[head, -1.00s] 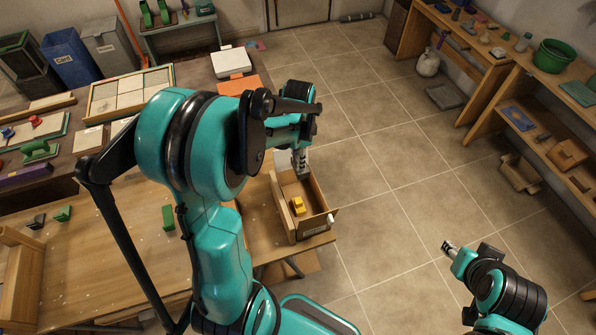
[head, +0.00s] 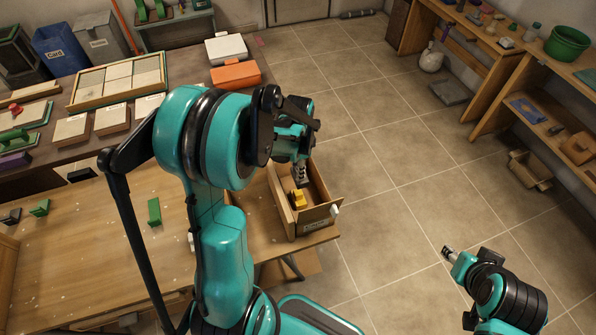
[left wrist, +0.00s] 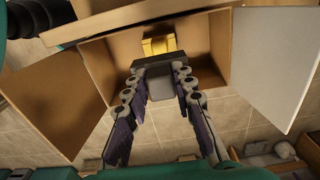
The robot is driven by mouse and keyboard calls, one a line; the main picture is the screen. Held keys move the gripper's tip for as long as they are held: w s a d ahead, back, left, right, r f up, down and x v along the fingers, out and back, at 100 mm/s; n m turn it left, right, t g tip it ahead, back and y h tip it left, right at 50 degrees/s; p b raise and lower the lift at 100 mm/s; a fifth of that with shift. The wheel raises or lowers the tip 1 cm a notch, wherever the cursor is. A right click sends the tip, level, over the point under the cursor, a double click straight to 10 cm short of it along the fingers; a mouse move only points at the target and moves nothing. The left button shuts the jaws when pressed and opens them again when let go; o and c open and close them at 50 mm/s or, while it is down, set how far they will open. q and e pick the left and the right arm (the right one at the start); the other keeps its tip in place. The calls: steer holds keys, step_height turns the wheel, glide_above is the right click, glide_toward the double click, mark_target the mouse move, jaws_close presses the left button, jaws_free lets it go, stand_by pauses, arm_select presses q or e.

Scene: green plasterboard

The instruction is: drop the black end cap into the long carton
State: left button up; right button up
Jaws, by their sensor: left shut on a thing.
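The long carton (head: 318,218) is an open brown box at the right end of the wooden bench. A yellow piece (head: 298,199) lies inside it, and it also shows in the left wrist view (left wrist: 158,45). My left gripper (head: 300,177) points down over the carton's opening, close to the yellow piece. In the left wrist view its fingers (left wrist: 157,84) are shut on the black end cap (left wrist: 152,64), a dark grey block at the fingertips. The carton's flaps (left wrist: 274,58) spread out to both sides there. My right gripper (head: 448,254) is over the floor, far from the carton, too small to judge.
A green block (head: 154,212) and a smaller green piece (head: 40,208) lie on the bench (head: 110,265). An orange box (head: 236,75) and a white box (head: 226,48) stand behind.

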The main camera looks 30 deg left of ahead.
arm_select(q)
steer(key=shift+f+b, duration=1.95)
steer(key=shift+f, duration=0.8)
steer(key=o, duration=1)
step_height(320, 180, up, 12)
steer(key=shift+r, duration=0.1)
